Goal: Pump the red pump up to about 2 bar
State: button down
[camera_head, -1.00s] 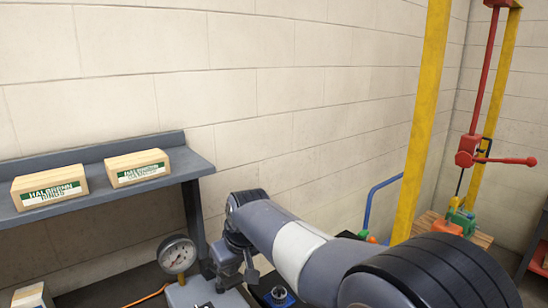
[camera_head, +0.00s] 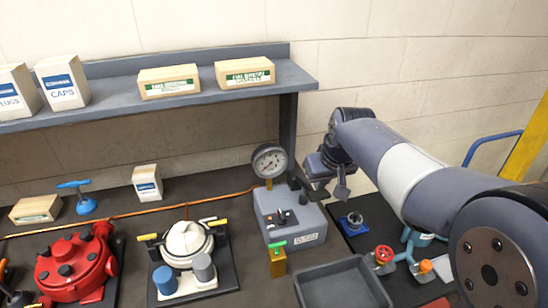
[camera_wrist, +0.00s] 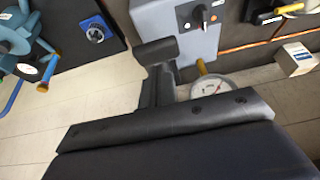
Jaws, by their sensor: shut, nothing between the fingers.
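The red pump (camera_head: 75,268) stands on a dark base at the lower left of the head view, partly cut off by the frame's bottom edge. A round dial gauge (camera_head: 269,162) stands on a grey box (camera_head: 290,217) near the middle; its reading is too small to tell. The gauge also shows in the wrist view (camera_wrist: 212,86). My gripper (camera_head: 341,189) is shut and empty, beside the gauge and the grey box, well to the right of the red pump. In the wrist view my gripper (camera_wrist: 156,50) shows dark fingers together.
A white pump (camera_head: 187,240) stands between the red pump and the grey box. A grey tray (camera_head: 342,285) lies in front. A blue-handled tool (camera_head: 78,197) and a small carton (camera_head: 147,182) stand behind. A shelf (camera_head: 130,110) with cartons overhangs the bench.

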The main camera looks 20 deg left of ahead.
aim_at(322, 198)
jog(key=shift+f+b, duration=2.4)
jog(key=shift+f, duration=1.05)
jog(key=shift+r+p, duration=1.9)
jog(key=shift+r, duration=0.45)
jog(key=shift+f, duration=0.1)
jog(key=shift+f+b, duration=1.65)
jog(key=shift+f, duration=0.65)
jog(key=shift+r+p, duration=1.85)
jog(key=shift+r, duration=0.55)
jog(key=shift+f, duration=0.1)
